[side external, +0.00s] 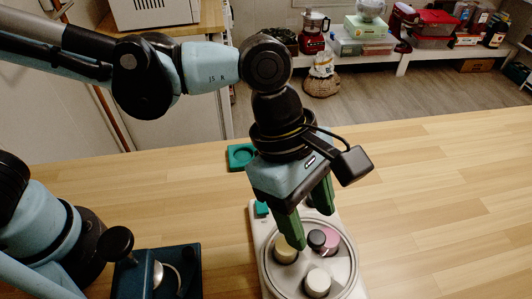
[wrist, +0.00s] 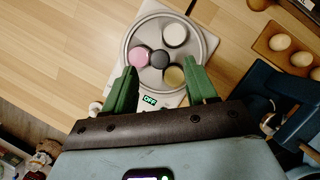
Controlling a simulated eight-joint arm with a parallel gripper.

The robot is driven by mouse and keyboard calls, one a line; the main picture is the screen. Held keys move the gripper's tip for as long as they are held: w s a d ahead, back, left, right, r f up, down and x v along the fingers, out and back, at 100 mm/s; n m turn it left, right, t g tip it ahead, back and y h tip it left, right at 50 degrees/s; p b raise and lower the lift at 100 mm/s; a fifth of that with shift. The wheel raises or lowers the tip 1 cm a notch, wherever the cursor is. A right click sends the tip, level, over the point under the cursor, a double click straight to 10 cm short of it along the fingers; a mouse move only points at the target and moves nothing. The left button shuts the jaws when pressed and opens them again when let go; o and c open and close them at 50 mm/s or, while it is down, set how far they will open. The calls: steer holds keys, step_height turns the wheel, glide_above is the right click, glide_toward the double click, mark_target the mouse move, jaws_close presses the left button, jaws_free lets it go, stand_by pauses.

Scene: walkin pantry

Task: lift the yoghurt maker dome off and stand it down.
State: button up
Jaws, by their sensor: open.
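The yoghurt maker (side external: 257,238) is a pale appliance on the wooden counter, and its panel reads OFF in the wrist view (wrist: 150,100). Its round, clear-looking dome (side external: 344,272) sits on top, with a dark round knob (side external: 317,239) at the middle. Jars with pink, cream and white lids show inside the ring. The dome (wrist: 212,42) and knob (wrist: 159,59) also show in the wrist view. My gripper (side external: 307,225) is open and empty, pointing down above the dome. In the wrist view its green fingers (wrist: 161,76) lie either side of the knob's line, not closed on it.
A teal piece with a round recess (side external: 240,156) lies behind the maker. A dark blue device (side external: 190,262) stands at the left. A wooden egg holder (wrist: 268,42) shows in the wrist view. The counter to the right is clear.

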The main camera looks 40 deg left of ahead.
mark_target(314, 235)
steer(key=shift+x, duration=1.55)
steer(key=shift+r, duration=0.1)
jaws_close()
